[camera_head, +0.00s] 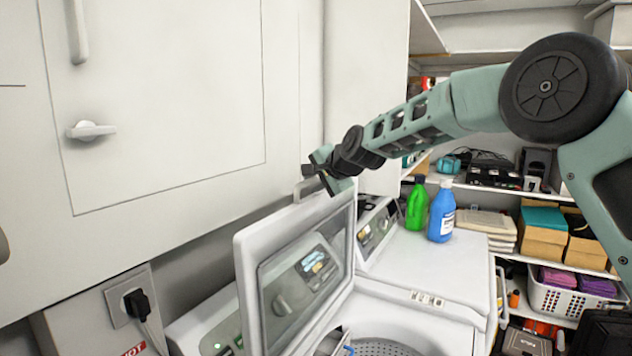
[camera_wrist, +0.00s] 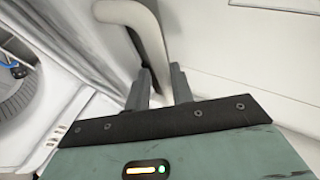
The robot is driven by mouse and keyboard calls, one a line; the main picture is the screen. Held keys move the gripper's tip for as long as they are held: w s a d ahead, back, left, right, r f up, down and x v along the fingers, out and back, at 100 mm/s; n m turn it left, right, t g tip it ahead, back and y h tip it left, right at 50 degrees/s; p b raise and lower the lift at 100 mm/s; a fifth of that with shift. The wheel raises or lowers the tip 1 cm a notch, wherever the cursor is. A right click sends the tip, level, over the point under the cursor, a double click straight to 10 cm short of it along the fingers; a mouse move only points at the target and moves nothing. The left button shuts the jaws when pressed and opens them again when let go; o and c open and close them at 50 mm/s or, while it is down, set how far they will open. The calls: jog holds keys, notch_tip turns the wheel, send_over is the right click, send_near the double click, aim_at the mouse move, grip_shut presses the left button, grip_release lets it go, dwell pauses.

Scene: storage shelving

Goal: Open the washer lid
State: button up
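The washer (camera_head: 430,317) stands at lower centre, its top open. Its white lid (camera_head: 250,270), with a dark window, is raised to a steep, near-upright angle, and part of the drum shows below it. The lid handle (camera_head: 309,188) is on the lid's upper edge. My gripper (camera_head: 316,173) is at that handle. In the wrist view, the pale curved handle (camera_wrist: 150,38) passes between the fingers of my gripper (camera_wrist: 160,80). The fingers are close together and appear shut on it. The drum (camera_wrist: 18,100) shows at the left there.
A green bottle (camera_head: 417,204) and a blue bottle (camera_head: 441,212) stand on the machine top at right. A white cabinet (camera_head: 170,120) fills the upper left, close to the lid. A plug (camera_head: 138,304) sits in a wall socket at lower left. Shelves with boxes line the right.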

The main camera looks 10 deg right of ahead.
jog(key=shift+d, duration=0.1)
jog(key=b+v, duration=0.8)
jog(key=v, duration=0.9)
jog(key=shift+r, duration=0.2)
jog(key=shift+s, duration=0.1)
jog(key=shift+d, duration=0.1)
